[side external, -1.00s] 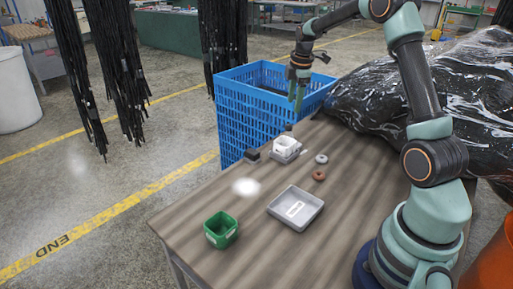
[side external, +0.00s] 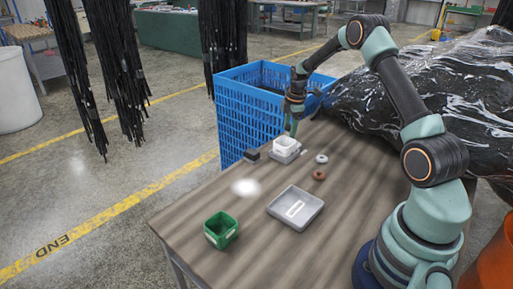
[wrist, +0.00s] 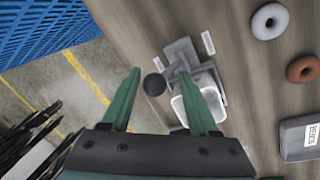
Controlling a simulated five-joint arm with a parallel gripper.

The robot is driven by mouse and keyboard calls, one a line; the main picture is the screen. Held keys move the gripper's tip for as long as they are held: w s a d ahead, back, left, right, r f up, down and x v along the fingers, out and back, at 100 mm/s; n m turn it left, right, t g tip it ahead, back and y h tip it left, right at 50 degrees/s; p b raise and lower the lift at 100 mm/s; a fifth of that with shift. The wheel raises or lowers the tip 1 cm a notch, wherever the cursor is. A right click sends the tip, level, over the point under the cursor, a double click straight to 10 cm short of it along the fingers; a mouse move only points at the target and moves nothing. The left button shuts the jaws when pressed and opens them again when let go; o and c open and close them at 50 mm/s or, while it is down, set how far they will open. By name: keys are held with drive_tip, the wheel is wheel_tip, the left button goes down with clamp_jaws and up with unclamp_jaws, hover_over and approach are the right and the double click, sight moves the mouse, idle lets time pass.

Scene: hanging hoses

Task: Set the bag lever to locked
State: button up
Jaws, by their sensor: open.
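The bag fixture has a grey base (side external: 284,157) with a white open container (side external: 284,144) on it, near the table's far edge. The base (wrist: 182,52) and container (wrist: 200,102) also show in the wrist view. A round black knob (wrist: 154,84) is beside the base there; I cannot tell whether it belongs to the lever. My gripper (side external: 293,131) is open, pointing down just above and behind the container. In the wrist view its green fingers (wrist: 159,73) straddle the knob's place in the picture, and the right finger covers part of the container. The lever's setting cannot be made out.
A black block (side external: 251,154) stands left of the fixture. A white ring (side external: 321,158) and a brown ring (side external: 319,174) lie to its right. A grey tray (side external: 285,217) and a green bin (side external: 220,230) are nearer. A blue crate (side external: 240,110) stands behind the table.

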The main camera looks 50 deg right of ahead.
clamp_jaws()
drive_tip(key=shift+w, duration=0.1)
idle(1.3)
